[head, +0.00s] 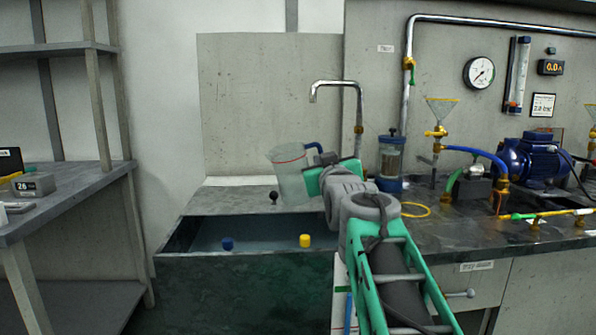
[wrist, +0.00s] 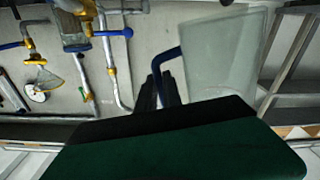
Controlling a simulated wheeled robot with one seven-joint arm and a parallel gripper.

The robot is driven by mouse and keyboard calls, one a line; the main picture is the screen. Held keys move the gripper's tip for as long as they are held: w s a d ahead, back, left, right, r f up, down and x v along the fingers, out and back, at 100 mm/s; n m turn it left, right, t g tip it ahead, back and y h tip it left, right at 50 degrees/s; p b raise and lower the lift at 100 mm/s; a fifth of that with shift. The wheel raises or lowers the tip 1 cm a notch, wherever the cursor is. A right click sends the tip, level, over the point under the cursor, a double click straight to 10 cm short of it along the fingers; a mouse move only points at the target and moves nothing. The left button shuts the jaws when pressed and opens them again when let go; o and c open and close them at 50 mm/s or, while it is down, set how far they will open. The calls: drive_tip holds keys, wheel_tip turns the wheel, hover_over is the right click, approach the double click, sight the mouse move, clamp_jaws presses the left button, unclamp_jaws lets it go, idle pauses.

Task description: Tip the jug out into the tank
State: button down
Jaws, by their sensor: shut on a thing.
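The jug (head: 291,178) is translucent, with a red line near its rim and a blue handle (head: 314,147). It is above the back part of the tank in the head view, leaning slightly left. My gripper (head: 322,172) is at its right side, shut on the handle. In the wrist view the jug (wrist: 226,58) fills the upper right, and the dark fingers (wrist: 166,88) close on the blue handle. I cannot tell how much liquid is in the jug. The tank (head: 245,285) is a dark open basin with liquid inside, below the jug.
A blue float (head: 228,243) and a yellow float (head: 305,241) sit in the tank. A black knob (head: 273,197) is behind it. A tap (head: 350,85) rises behind the jug. A filter canister (head: 390,160) and blue pump (head: 530,158) stand right. A shelf (head: 75,200) stands left.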

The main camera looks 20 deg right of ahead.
drive_tip(key=shift+r+p, duration=1.55)
drive_tip(key=shift+r, duration=1)
